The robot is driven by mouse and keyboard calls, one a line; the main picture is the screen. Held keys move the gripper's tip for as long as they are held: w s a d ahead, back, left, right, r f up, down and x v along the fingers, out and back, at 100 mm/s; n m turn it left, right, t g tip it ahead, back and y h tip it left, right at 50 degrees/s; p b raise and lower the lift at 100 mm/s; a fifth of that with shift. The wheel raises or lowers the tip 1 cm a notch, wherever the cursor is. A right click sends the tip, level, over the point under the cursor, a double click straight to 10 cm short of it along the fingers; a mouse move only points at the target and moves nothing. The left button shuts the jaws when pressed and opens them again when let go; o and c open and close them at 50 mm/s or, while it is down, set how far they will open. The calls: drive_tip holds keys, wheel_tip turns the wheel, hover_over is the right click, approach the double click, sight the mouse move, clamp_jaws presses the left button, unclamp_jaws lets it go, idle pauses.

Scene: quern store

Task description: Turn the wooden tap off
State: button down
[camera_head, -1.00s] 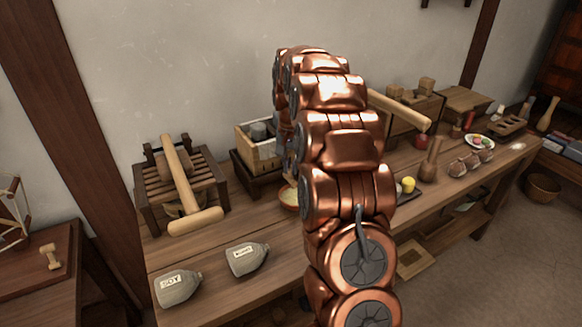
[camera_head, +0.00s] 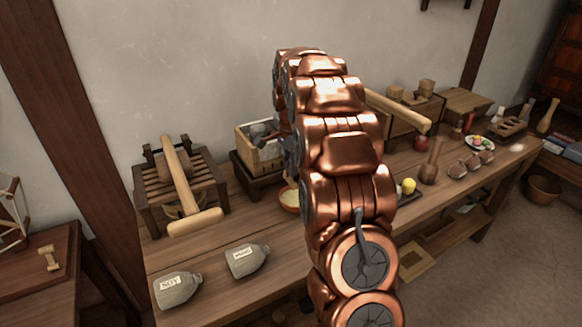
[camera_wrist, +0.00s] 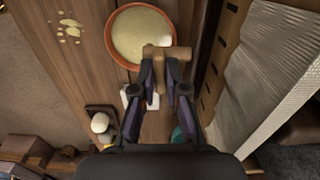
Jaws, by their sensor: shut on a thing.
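In the wrist view the wooden tap (camera_wrist: 166,54) shows as a light-brown T-shaped piece beside and partly over a round bowl. My gripper (camera_wrist: 162,78) is shut on the tap, one dark finger on each side of its stem. The tap's body and spout are hidden, so I cannot tell how far it is turned. The bowl (camera_wrist: 128,36) has an orange-brown rim and holds pale yellow stuff. In the head view the bowl (camera_head: 290,199) stands by a wooden box (camera_head: 262,163), partly behind my arm. My gripper's grey parts (camera_head: 277,140) show at the box's right side.
A slatted wooden press (camera_head: 180,183) with a mallet-like bar stands at the left. Two grey bottles, one marked SOY (camera_head: 178,290), lie in front. A wooden pestle (camera_head: 431,162) and a plate of coloured balls (camera_head: 480,143) are at the right. Pale spots (camera_wrist: 69,28) mark the table.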

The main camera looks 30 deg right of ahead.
drive_tip(key=shift+r+m, duration=0.1)
drive_tip(key=shift+m, duration=0.3)
drive_tip(key=c, duration=1.2)
unclamp_jaws()
wheel_tip(320, 180, up, 12)
idle(0.6)
